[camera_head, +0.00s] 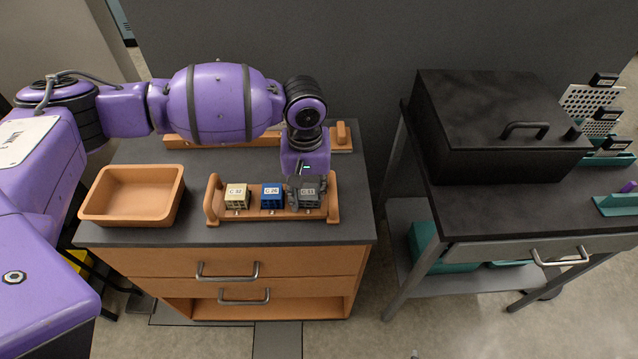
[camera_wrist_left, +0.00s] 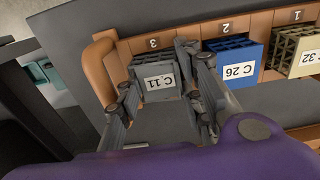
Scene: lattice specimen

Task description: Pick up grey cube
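The grey cube (camera_head: 310,191), a lattice block labelled C 11, sits in the right end of the wooden rack (camera_head: 222,214). In the left wrist view the grey cube (camera_wrist_left: 153,82) is in the slot marked 3. My left gripper (camera_head: 305,187) points down at it from above. In the wrist view the fingers of my left gripper (camera_wrist_left: 158,78) lie on either side of the cube, very close to its sides. Whether they press on it cannot be told. My right gripper is not in view.
A blue cube (camera_head: 271,195) and a cream cube (camera_head: 237,196) share the rack, to the left. An empty orange tray (camera_head: 103,210) lies at the left of the dark cabinet top (camera_head: 300,234). A black box (camera_head: 495,130) stands on the bench at right.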

